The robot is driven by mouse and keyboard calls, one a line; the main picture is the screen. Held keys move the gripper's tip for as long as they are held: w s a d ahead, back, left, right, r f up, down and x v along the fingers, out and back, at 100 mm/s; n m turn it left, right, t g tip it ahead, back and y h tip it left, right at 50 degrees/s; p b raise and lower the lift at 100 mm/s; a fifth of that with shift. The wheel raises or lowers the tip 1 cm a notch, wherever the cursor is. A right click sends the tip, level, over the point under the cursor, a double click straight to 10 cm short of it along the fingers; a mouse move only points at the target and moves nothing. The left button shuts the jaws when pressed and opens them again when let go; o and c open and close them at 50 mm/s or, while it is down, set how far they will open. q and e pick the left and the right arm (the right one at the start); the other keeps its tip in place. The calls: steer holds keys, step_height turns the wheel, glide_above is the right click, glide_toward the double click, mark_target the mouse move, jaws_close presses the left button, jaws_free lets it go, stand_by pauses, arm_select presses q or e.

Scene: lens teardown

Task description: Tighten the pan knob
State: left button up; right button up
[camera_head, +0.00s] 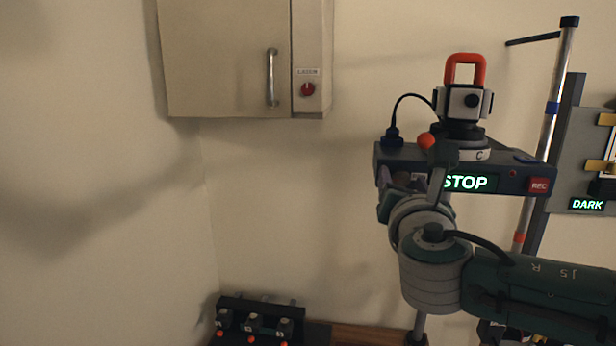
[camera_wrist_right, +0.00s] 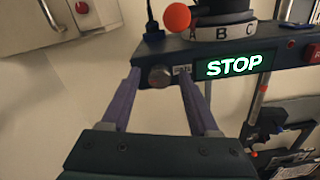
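The pan knob (camera_wrist_right: 160,76) is a small grey round knob on the front of a dark head unit (camera_head: 510,175), beside a small label that seems to read PAN. My right gripper (camera_wrist_right: 158,84) points at this face, its two purple fingers spread. In the right wrist view the knob shows between the fingertips, with a gap on either side. Whether the tips reach past the knob's face I cannot tell. In the head view my right wrist and arm cover the unit's left end and hide the knob. My left gripper is not in view.
A red ball (camera_wrist_right: 177,16) sits close above the knob. A green STOP display (camera_wrist_right: 234,65) is right of it. A wall cabinet (camera_head: 225,60) hangs left; open space lies between.

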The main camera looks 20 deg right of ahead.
jaws_close()
stand_by(0.3)
steer(key=m+b, duration=0.3)
steer(key=m, duration=0.1)
steer(key=shift+f+b, duration=0.25)
steer(key=shift+b, duration=0.05)
steer(key=m+b, duration=0.4)
steer(key=m, duration=0.1)
steer(key=shift+s+b, duration=0.1)
steer(key=shift+b, duration=0.2)
steer(key=m+b, duration=0.4)
steer(key=m, duration=0.1)
steer(key=shift+d+f+m, duration=0.1)
steer(key=shift+m, duration=0.3)
steer(key=shift+m+b, duration=1.05)
steer(key=shift+m, duration=0.75)
